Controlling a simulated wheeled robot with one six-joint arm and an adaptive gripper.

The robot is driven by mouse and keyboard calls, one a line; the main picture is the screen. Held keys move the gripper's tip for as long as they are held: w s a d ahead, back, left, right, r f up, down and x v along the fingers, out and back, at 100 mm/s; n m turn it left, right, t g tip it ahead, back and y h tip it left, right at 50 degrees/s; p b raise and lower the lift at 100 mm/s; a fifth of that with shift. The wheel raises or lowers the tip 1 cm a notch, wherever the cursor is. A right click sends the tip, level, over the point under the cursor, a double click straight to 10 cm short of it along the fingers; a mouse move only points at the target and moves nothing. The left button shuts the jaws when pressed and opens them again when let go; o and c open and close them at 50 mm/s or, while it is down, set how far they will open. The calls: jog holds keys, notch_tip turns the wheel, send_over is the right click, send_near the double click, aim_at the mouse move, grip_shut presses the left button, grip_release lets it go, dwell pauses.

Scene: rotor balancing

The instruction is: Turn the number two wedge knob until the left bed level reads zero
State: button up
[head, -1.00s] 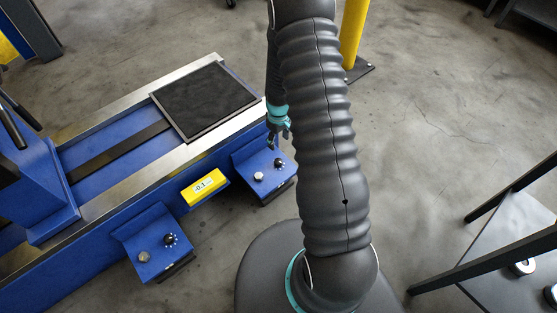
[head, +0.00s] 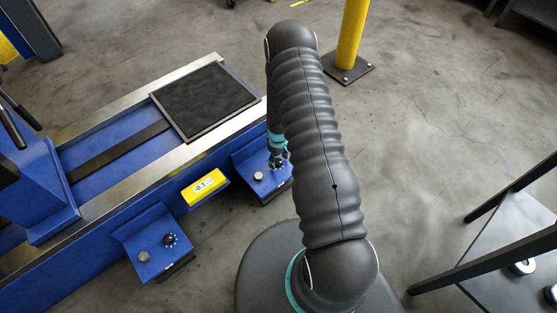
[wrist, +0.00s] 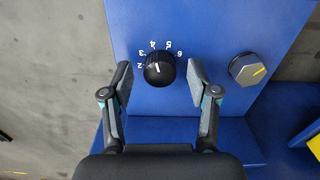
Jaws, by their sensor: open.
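A black knob (wrist: 159,69) with a white pointer line sits on a blue wedge box, inside an arc of printed numerals. In the wrist view its pointer aims up, near the 4. My gripper (wrist: 159,84) is open, one finger on each side of this knob; I cannot tell whether they touch it. In the head view my gripper (head: 278,160) is over the right-hand wedge box (head: 262,190) and covers its black knob. The yellow level (head: 205,188) on the bed side reads about -0.1; its smaller marks are unclear. I cannot read a box number.
A silver hex bolt (wrist: 247,69) with a yellow mark stands right of the knob, also visible in the head view (head: 258,176). A second blue wedge box (head: 155,250) with its own black knob (head: 169,239) stands lower left. A yellow post (head: 352,40) rises behind my arm.

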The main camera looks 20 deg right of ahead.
aim_at(278, 161)
jog(key=shift+f, duration=0.25)
grip_shut()
jog(key=shift+f+m+b, duration=0.2)
jog(key=shift+m+b, duration=0.4)
jog(key=shift+b, duration=0.25)
jog(key=shift+r+m+b, duration=0.25)
jog(key=shift+m+b, duration=0.55)
jog(key=shift+m, duration=0.4)
grip_release()
jog(key=shift+r, duration=0.1)
notch_tip(278, 161, up, 12)
